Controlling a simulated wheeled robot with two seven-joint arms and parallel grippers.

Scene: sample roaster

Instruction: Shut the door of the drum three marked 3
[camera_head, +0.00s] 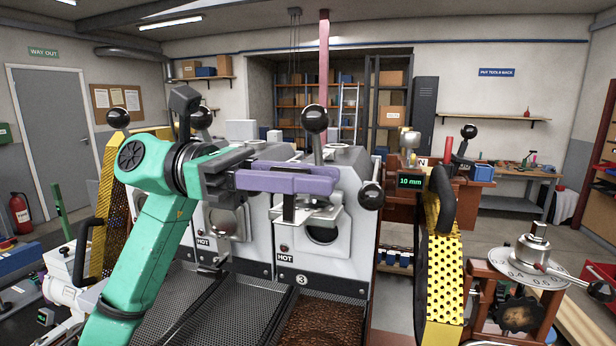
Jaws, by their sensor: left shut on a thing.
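Drum three (350,185) is the pale grey housing at the right end of the row, with the mark 3 (302,279) on its lower front. Its metal door (322,217) sticks out over the front, and the dark round opening (323,236) shows below it, so the door stands open. My left gripper (290,182), with purple fingers at the end of my green arm, is in front of the drum at the door. It is shut on the door's handle, which the fingers mostly hide. My right gripper is not in view.
A black-knobbed lever (315,122) rises behind my fingers, and another black knob (371,195) is close at the right. Brown beans lie in the tray (262,318) below drum three. Yellow perforated guards (441,270) flank the machine. A 10 mm display (410,182) stands at the right.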

